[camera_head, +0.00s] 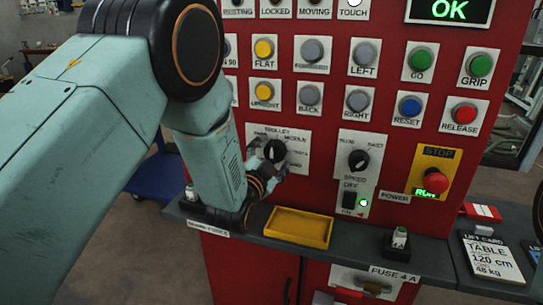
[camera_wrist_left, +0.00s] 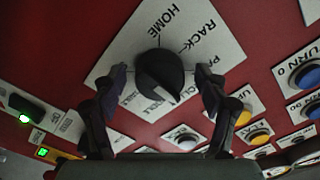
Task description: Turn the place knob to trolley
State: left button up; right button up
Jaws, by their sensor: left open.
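The place knob (camera_head: 275,151) is a round black knob on a white label plate (camera_head: 298,134) on the red panel. The plate has several printed positions, with "TROLLEY" at its top in the head view. In the wrist view the knob (camera_wrist_left: 160,76) sits between my fingertips, and "HOME" and "RACK" are readable beside it. My left gripper (camera_head: 268,163) is at the knob, and in the wrist view my left gripper (camera_wrist_left: 161,80) is open with one finger on each side, apart from the knob. Which label the knob points to is unclear. My right gripper is out of view.
A similar speed knob (camera_head: 358,160) is to the right, above a green-lit power switch (camera_head: 349,200). A red stop button (camera_head: 436,180) is farther right. Several coloured buttons are above. A yellow tray (camera_head: 299,227) lies on the ledge below, near my left wrist.

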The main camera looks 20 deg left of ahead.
pick_arm(q)
jog(key=shift+s, duration=0.1)
jog(key=s, duration=1.2)
jog(key=shift+a, duration=0.15)
jog(key=s+a+f+n+g, duration=0.1)
jog(key=s+f+n+g, duration=0.4)
jog(key=f, duration=0.5)
jog(key=s+a+f+n+g, duration=0.1)
jog(key=s+f+n+g, duration=0.1)
jog(key=s+f+g, duration=0.6)
jog(key=s+f+n+g, duration=0.1)
jog(key=s+f+g, duration=0.1)
jog(key=s+f, duration=0.5)
jog(key=s+a+f+n+g, duration=0.1)
jog(key=s+f+g, duration=0.2)
jog(key=s+f, duration=0.4)
jog(key=s, duration=0.8)
jog(key=shift+s+n+y, duration=0.3)
jog(key=shift+s+n, duration=0.1)
